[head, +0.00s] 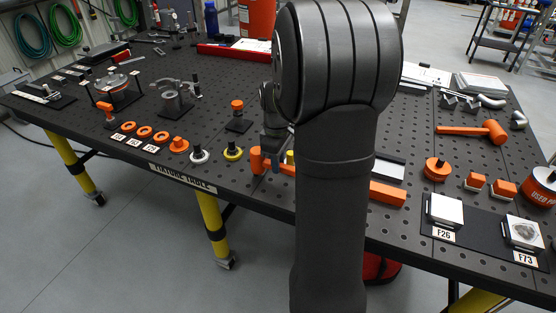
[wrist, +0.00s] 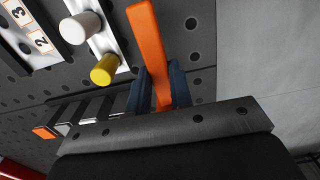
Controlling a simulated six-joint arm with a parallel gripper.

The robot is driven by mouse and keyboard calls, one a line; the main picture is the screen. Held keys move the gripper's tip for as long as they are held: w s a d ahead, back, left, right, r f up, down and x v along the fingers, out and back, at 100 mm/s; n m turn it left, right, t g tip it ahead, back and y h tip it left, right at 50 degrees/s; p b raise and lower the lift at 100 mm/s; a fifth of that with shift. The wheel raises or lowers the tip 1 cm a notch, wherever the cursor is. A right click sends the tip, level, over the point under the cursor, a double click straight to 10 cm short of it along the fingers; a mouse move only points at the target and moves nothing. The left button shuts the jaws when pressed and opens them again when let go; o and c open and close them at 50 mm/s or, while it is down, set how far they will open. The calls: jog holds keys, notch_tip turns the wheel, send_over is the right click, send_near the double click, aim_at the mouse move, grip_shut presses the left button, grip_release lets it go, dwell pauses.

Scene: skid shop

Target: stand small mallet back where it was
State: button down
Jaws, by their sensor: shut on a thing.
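The small mallet is orange. In the head view its upright cylindrical head (head: 255,160) shows near the table's front edge, with a handle running right behind my arm. My gripper (head: 276,166) is at the handle, just right of the head. In the wrist view my blue fingers (wrist: 162,92) are shut on the orange mallet bar (wrist: 149,40), one on each side. My arm hides the rest of the mallet in the head view. I cannot tell whether the mallet touches the table.
The perforated fixture table (head: 225,105) holds a larger orange mallet (head: 478,130) at the right. An orange block (head: 388,193) lies right of my arm.

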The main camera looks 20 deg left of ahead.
jog(key=shift+f, duration=1.1)
jog(key=c, duration=1)
grip_release()
jog(key=shift+o, duration=0.2)
jog(key=shift+r, duration=0.1)
jog(key=shift+r, duration=3.4)
jog(key=shift+f, duration=0.1)
jog(key=shift+f, duration=3.4)
